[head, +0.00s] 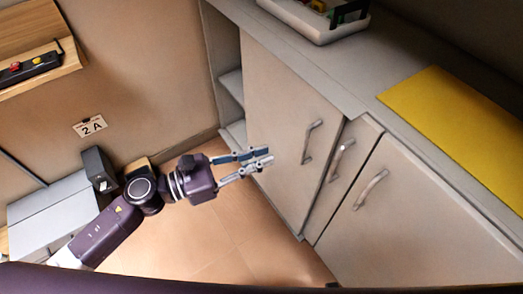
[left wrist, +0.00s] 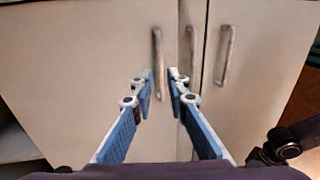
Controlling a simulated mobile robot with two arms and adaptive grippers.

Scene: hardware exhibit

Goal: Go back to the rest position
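My left gripper (head: 268,156) reaches in from the left in the head view, in front of the grey cabinet doors (head: 282,120). My right gripper is in neither view.
A grey countertop (head: 375,62) runs above the cabinet, with a yellow mat (head: 455,125) and a white tray (head: 312,24) on it. Open shelves (head: 232,92) stand beside the doors. A wooden wall shelf (head: 75,58) is at upper left. The floor (head: 215,238) between is clear.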

